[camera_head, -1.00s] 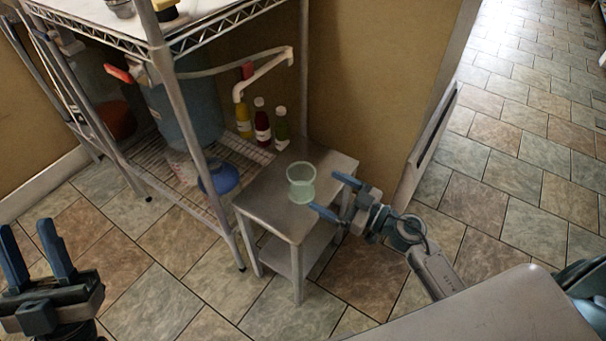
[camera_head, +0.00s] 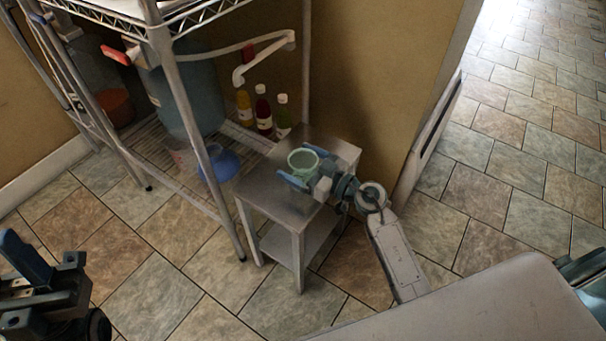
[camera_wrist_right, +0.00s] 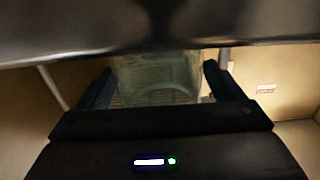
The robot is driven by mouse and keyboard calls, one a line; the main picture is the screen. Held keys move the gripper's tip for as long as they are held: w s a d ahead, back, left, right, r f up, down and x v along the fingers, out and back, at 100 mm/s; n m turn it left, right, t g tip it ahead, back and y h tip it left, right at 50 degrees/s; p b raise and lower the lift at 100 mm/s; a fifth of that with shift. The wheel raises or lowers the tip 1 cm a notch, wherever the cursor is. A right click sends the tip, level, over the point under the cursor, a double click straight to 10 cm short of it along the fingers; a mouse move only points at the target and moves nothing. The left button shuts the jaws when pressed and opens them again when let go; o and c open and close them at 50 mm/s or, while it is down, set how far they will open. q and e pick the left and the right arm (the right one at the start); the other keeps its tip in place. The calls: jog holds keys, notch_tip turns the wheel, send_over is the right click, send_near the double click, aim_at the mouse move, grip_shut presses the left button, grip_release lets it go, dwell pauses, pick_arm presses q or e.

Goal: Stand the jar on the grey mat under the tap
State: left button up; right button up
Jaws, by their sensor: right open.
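The jar (camera_head: 303,160), a pale green see-through vessel, stands upright on a small steel side table (camera_head: 268,190). My right gripper (camera_head: 301,178) is open, with its fingers on either side of the jar's near part. In the right wrist view the jar (camera_wrist_right: 155,75) shows blurred between the two spread fingers. A white pipe with a red handle (camera_head: 249,53) and a down-turned spout (camera_head: 238,76), seemingly the tap, is left of and above the table. I cannot pick out a grey mat. My left gripper (camera_head: 25,265) is at the left edge, partly cut off.
A wire rack (camera_head: 185,110) stands left of the table, with a large blue container (camera_head: 196,95), a blue bowl-like item (camera_head: 222,164) and several bottles (camera_head: 263,112) on its lower shelf. A wall is behind the table. Tiled floor (camera_head: 150,240) is clear in front.

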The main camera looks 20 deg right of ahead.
jog(key=shift+w+a, duration=0.35)
jog(key=shift+w, duration=0.05)
jog(key=c, duration=1.3)
jog(key=shift+o, duration=0.2)
jog(key=shift+r, duration=0.1)
